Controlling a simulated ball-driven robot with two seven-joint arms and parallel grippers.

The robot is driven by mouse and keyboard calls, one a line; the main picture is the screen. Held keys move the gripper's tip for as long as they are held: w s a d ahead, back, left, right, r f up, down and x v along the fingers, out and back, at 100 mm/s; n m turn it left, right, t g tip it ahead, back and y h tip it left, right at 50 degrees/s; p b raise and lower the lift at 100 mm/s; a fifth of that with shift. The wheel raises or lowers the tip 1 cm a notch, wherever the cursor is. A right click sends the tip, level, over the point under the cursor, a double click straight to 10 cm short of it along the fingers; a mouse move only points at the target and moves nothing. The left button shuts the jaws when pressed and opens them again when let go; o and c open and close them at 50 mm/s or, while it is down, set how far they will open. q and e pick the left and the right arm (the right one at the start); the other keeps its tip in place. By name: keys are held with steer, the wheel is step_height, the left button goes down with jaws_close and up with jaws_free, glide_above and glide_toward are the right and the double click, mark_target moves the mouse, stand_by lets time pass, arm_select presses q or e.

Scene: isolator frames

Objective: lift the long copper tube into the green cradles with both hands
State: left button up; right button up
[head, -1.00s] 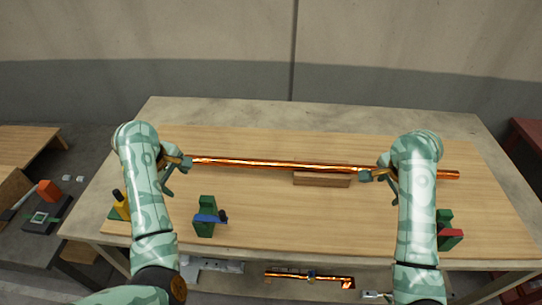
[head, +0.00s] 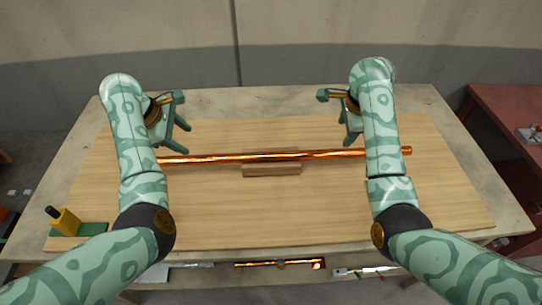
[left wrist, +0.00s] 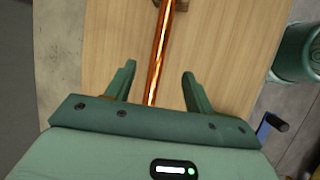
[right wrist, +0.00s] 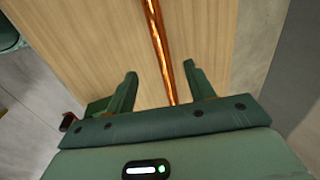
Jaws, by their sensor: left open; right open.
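The long copper tube (head: 225,156) lies across the wooden board, passing along a wooden block (head: 272,170). My left gripper (head: 179,135) is open and empty near its left part; in the left wrist view the tube (left wrist: 160,50) runs between the spread fingers (left wrist: 157,78). My right gripper (head: 348,138) is open near its right part; the right wrist view shows the tube (right wrist: 160,50) between the fingers (right wrist: 160,75). Contact is not clear. The cradles are largely hidden by my arms in the head view.
A yellow block with a black knob (head: 65,221) stands on a green base at the board's front left. A blue part (left wrist: 271,125) shows in the left wrist view. A red table (head: 500,110) stands at right. The board's front middle is clear.

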mark_target(334, 150)
arm_select(q)
steer(key=x, duration=1.3)
steer(key=shift+d+f, duration=0.1)
steer(key=shift+f, duration=0.3)
arm_select(e)
steer(key=x, duration=1.3)
steer(key=shift+f, duration=0.3)
arm_select(q)
jaws_close()
arm_select(e)
jaws_close()
steer(key=shift+w, duration=0.1)
arm_select(q)
steer(key=shift+w+r, duration=0.2)
steer(key=shift+r, duration=0.1)
arm_select(e)
steer(key=shift+w+r, duration=0.15)
steer(key=shift+r, duration=0.1)
